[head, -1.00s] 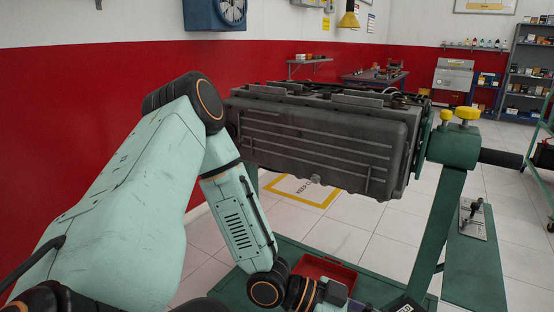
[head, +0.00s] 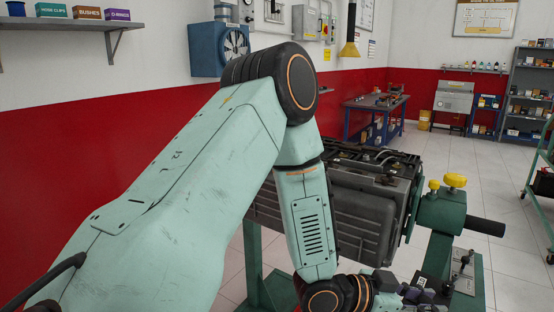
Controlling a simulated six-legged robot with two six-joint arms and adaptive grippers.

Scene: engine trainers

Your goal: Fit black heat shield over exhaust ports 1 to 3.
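The grey engine (head: 365,205) hangs on its green stand at centre right, partly hidden behind my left arm. The exhaust ports cannot be made out. I see no black heat shield that I can name. My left arm crosses the view from the left, and its wrist is at the bottom, in front of the engine's lower side. My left gripper (head: 405,291) is small and cut by the bottom edge, so its fingers and any hold are unclear. A dark piece with a white label beside it cannot be told apart. I cannot make out my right gripper.
The stand's green head (head: 441,212) has yellow knobs (head: 455,180) and a black handle (head: 485,226) pointing right. A blue workbench (head: 375,112) stands behind. A wall shelf (head: 60,28) with small boxes is at upper left. Tiled floor at right is mostly clear.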

